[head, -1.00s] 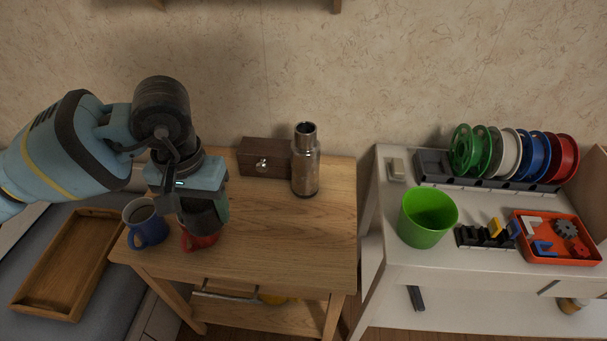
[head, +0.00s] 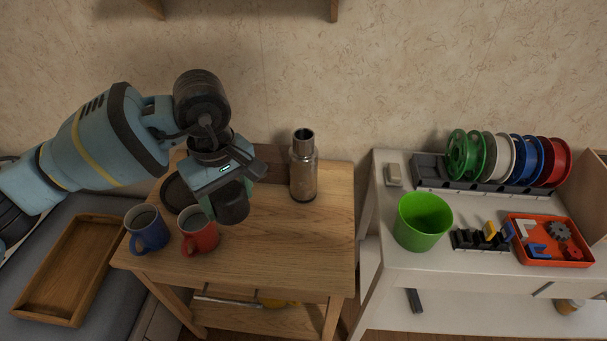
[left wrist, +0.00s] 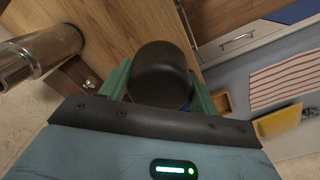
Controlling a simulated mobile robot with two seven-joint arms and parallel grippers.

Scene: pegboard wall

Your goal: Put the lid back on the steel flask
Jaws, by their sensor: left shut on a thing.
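The steel flask (head: 304,170) stands upright and open-topped at the back right of the wooden table; it also shows in the left wrist view (left wrist: 40,52). My left gripper (head: 232,190) is shut on the dark lid (head: 232,204), held above the table to the left of the flask and apart from it. In the left wrist view the lid (left wrist: 161,76) sits between the green fingers. My right gripper is not in view.
A blue mug (head: 147,230) and a red mug (head: 198,232) stand at the table's front left. A dark round item (head: 177,194) lies behind them. A wooden box with a knob is partly hidden behind my gripper. The table's front right is clear (head: 300,240). A white table with a green cup (head: 422,222) stands to the right.

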